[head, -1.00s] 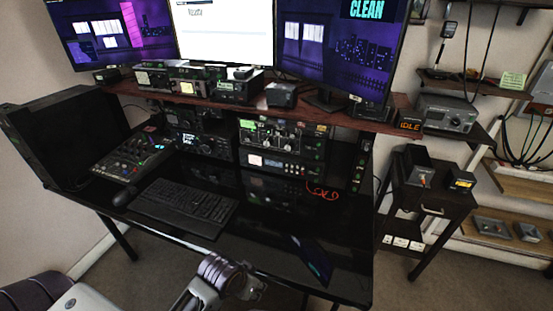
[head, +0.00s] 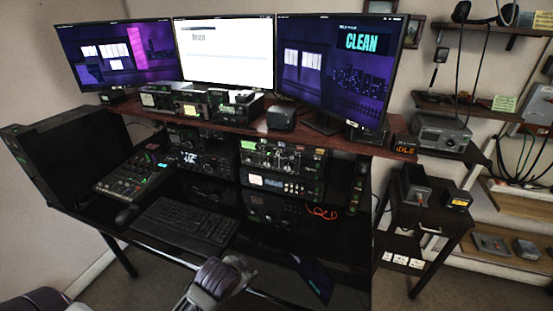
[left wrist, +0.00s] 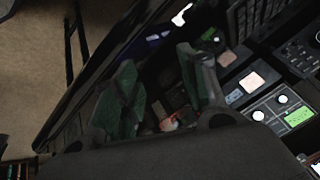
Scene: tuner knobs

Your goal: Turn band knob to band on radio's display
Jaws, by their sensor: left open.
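The radio stack stands under the shelf at the back of the desk. Its upper unit (head: 284,158) has a green-lit display at its left and several knobs, and a lower unit (head: 283,185) has a pale display. I cannot tell which knob is the band knob, and the display text is too small to read. The left wrist view shows a green display (left wrist: 298,117) with two pale knobs, tilted at the right. My left gripper (left wrist: 165,88) is open there, with nothing clearly between its fingers. In the head view my left gripper (head: 236,271) is at the desk's front edge, apart from the radios.
A keyboard (head: 185,224), a mixer (head: 132,172) and a dark case (head: 60,170) occupy the desk's left. Three monitors stand above the shelf (head: 330,143). The desk's front right is mostly clear.

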